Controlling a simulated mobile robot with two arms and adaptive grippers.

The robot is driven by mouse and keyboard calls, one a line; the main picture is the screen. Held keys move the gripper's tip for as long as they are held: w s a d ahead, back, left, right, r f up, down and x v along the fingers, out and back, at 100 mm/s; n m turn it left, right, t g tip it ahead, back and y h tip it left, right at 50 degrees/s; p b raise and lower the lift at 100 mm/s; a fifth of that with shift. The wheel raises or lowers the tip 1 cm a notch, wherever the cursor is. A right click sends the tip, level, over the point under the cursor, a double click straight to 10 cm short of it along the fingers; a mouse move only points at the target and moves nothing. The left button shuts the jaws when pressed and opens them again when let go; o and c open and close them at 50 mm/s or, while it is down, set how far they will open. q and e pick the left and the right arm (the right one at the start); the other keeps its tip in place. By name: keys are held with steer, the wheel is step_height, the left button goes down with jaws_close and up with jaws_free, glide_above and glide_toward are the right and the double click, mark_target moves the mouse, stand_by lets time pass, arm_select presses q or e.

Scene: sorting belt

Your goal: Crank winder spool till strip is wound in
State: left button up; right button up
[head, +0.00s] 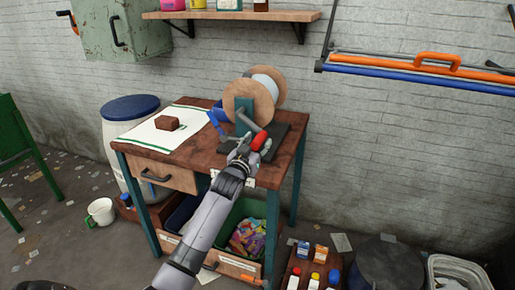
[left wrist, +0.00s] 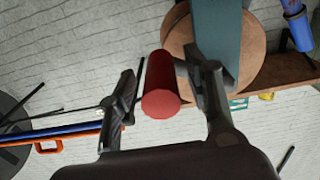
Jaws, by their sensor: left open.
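The winder has a spool with round wooden flanges (head: 240,102) and a pale core (head: 265,82), on a teal upright over a dark base plate (head: 284,142) on the workbench. A blue strip (head: 214,124) shows at the spool's left side; a blue piece also shows in the left wrist view (left wrist: 298,28). The crank's red handle (head: 262,141) points toward me. My left gripper (head: 245,150) is open at the handle. In the left wrist view the red handle (left wrist: 161,104) lies between the two spread fingers, with a gap visible at the left finger. My right gripper is out of view.
A blue-lidded drum (head: 130,107) stands behind left. A shelf (head: 240,15) and a blue-orange rail (head: 420,75) are on the wall. Bottles (head: 314,280) stand low at right.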

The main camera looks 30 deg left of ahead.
arm_select(q)
steer(key=shift+w, duration=0.1)
jaws_close()
stand_by(0.7)
